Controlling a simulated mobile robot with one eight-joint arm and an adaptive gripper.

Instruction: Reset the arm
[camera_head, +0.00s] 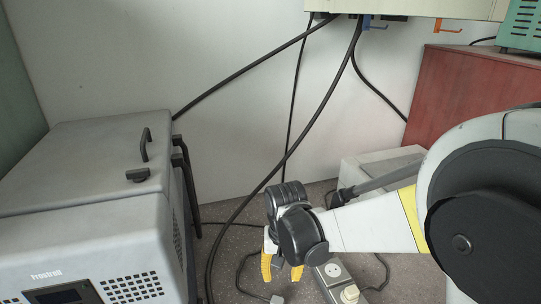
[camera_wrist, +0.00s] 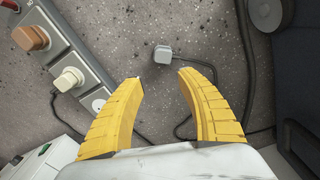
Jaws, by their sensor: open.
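My gripper (camera_head: 282,268) has two yellow ribbed fingers and points down toward the grey speckled floor, in the lower middle of the head view. In the wrist view my gripper (camera_wrist: 160,78) is open, with a clear gap between its fingertips and nothing held. My white arm reaches in from the right side of the head view. A small grey plug (camera_wrist: 162,54) with a cable lies on the floor beyond the gap between the fingertips.
A power strip (camera_head: 331,276) with plugs lies on the floor close by my gripper; it also shows in the wrist view (camera_wrist: 62,48). A grey Frostnell unit (camera_head: 80,245) stands left. Black cables (camera_head: 290,150) hang from above. A red cabinet (camera_head: 455,85) stands right.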

